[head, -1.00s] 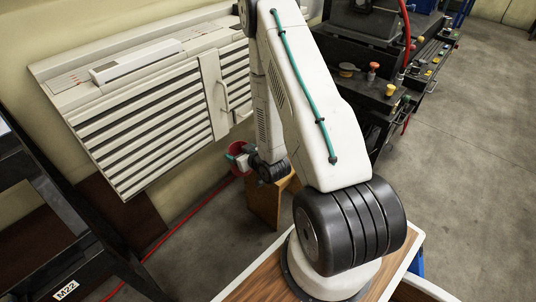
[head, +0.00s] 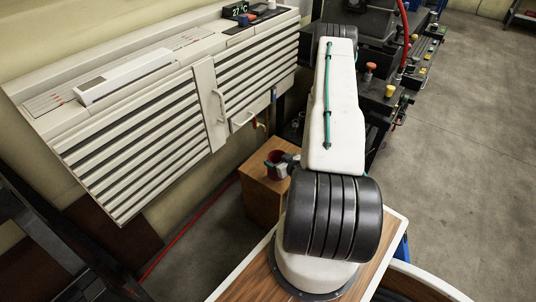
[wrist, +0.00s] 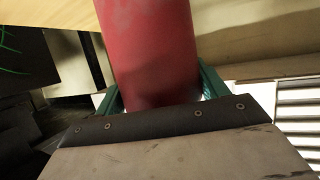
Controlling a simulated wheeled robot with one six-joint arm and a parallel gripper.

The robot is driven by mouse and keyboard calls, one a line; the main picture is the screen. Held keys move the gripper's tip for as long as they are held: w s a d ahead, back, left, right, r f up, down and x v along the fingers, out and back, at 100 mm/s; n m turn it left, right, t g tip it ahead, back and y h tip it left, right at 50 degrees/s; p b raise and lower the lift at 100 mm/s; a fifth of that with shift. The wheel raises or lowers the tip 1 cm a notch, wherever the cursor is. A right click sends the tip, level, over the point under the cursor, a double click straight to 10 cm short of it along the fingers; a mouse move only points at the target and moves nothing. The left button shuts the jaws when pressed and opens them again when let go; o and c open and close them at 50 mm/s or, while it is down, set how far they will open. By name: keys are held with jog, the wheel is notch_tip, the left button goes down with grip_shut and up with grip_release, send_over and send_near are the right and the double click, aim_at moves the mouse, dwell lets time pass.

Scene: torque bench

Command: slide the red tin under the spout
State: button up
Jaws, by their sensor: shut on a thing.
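My gripper (head: 284,161) is at the tin's right side. In the wrist view the red tin (wrist: 150,45) fills the upper middle, between the teal fingers of my gripper (wrist: 160,92). The fingers are shut on it, one on each side. I cannot make out a spout for certain; small fittings hang below the right end of the white slatted wall unit (head: 150,120).
The wall unit has handles sticking out at its front. A red hose (head: 185,232) runs along the floor by the wall. A black machine with coloured knobs (head: 385,95) stands beyond my arm. The floor at the right (head: 480,130) is clear.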

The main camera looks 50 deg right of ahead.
jog(key=shift+w+d+f, duration=0.75)
jog(key=shift+w+d, duration=0.1)
jog(key=shift+w, duration=0.6)
jog(key=shift+w+d+f, duration=0.7)
jog(key=shift+w+d, duration=0.1)
jog(key=shift+w, duration=0.6)
jog(key=shift+w+d+f, duration=0.75)
jog(key=shift+w+d, duration=0.1)
jog(key=shift+w, duration=0.6)
jog(key=shift+f, duration=0.1)
jog(key=o, duration=1)
